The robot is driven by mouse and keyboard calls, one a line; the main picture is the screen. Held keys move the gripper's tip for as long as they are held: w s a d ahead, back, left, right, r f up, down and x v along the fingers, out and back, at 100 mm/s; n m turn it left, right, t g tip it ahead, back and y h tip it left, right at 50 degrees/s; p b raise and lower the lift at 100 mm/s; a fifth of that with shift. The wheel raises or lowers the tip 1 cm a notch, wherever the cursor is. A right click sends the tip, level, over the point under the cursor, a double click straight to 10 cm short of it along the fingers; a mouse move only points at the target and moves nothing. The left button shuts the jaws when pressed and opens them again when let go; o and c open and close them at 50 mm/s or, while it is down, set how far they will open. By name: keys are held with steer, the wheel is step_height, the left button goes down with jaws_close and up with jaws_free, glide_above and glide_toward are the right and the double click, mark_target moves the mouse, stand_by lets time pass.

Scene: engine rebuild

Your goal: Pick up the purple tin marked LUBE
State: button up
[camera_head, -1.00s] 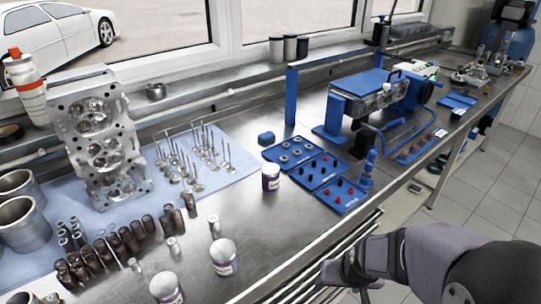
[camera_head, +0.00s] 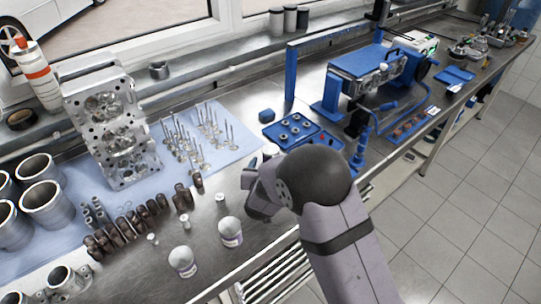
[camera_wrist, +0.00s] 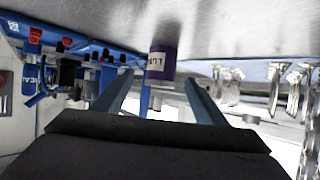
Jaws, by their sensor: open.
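The purple tin (camera_wrist: 162,62) stands between and just beyond the fingertips of my gripper (camera_wrist: 158,77) in the wrist view, which appears upside down. Its white label faces the camera, with lettering that reads roughly LUBE. My gripper is open, with one finger on each side of the tin; I cannot tell whether either touches it. In the head view my forearm and wrist (camera_head: 312,185) reach over the bench edge and hide most of the tin.
Two white-lidded tins (camera_head: 183,260) (camera_head: 230,232) stand at the bench front. Blue trays (camera_head: 290,130) with small parts lie behind my wrist. Upright valves (camera_head: 212,130) stand on a blue mat, near a cylinder head (camera_head: 115,130). Bare steel bench lies left of my gripper.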

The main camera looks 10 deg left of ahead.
mark_target(270, 155)
steer(key=shift+w+a+t, duration=0.1)
steer(key=shift+a+t, duration=0.2)
steer(key=shift+a, duration=0.1)
steer(key=shift+w, duration=0.1)
steer(key=shift+p+x, duration=0.45)
steer(key=shift+x, duration=0.5)
steer(key=shift+w+d, duration=0.1)
steer(key=shift+p+x, duration=1.3)
steer(key=shift+x, duration=1.15)
steer(key=shift+d+f, duration=0.15)
steer(key=shift+f, duration=0.05)
steer(key=shift+r, duration=0.1)
steer(key=c, duration=1.3)
